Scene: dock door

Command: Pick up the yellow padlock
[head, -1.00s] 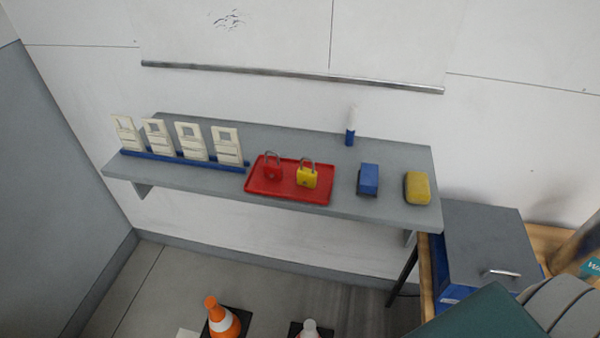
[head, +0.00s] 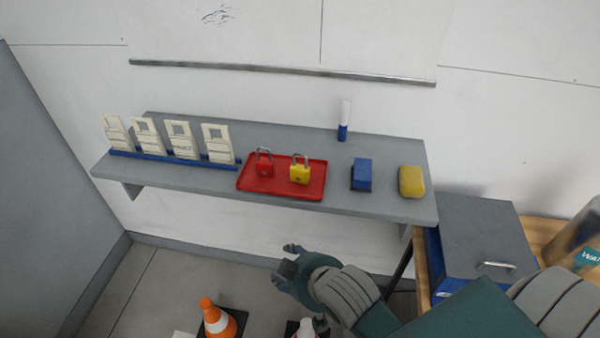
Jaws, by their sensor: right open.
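The yellow padlock (head: 300,173) stands upright in the red tray (head: 254,185) on the grey wall shelf, its metal shackle at the top. A red padlock (head: 265,166) stands just left of it in the same tray. My right gripper (head: 283,265) is open and empty, in front of and below the shelf edge, clear of the tray and both padlocks. My left gripper is not in view.
On the shelf (head: 400,212) stand a rack of white cards (head: 181,146), a blue-and-white marker (head: 343,122), a blue block (head: 362,174) and a yellow block (head: 411,181). A grey-topped box (head: 485,232) is at right.

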